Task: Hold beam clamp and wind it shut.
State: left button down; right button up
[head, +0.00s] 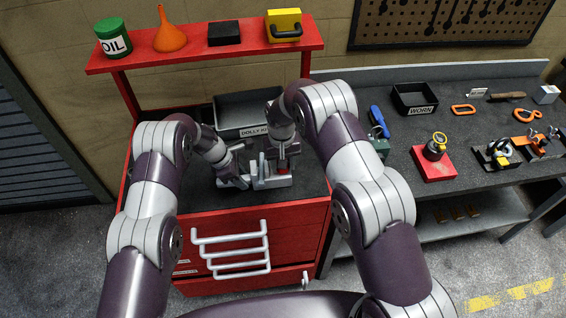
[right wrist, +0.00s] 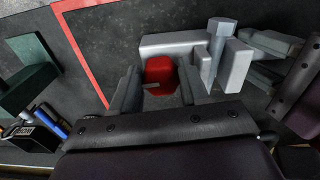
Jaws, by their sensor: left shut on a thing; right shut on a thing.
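The grey metal beam clamp (head: 268,182) lies on the dark top of the red trolley, below the grey tray. In the right wrist view the clamp (right wrist: 178,43) shows as a long bar with upright jaws and a bolt. My left gripper (head: 241,172) is at its left end, shut on the clamp body; its fingers (right wrist: 272,45) come in from the right in the wrist view. A red knob (right wrist: 160,74) sits at the clamp's other end. My right gripper (right wrist: 157,90) is shut on this knob, one finger on each side. The arms partly hide the clamp in the head view.
The grey tray (head: 246,108) stands behind the clamp. A red shelf (head: 212,53) above carries an oil can, a funnel and boxes. The grey workbench (head: 400,150) at right holds a WORN bin (head: 414,98), a red block (head: 434,166) and several fittings.

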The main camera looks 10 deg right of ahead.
pick_arm(q)
jog(key=shift+s+f, duration=0.15)
pick_arm(e)
jog(key=m, duration=0.4)
jog(key=shift+a, duration=0.15)
jog(key=shift+m, duration=1.5)
jog(key=shift+w, duration=0.1)
jog(key=o, duration=0.8)
notch_tip(320, 180, up, 12)
jog(key=shift+a, duration=0.15)
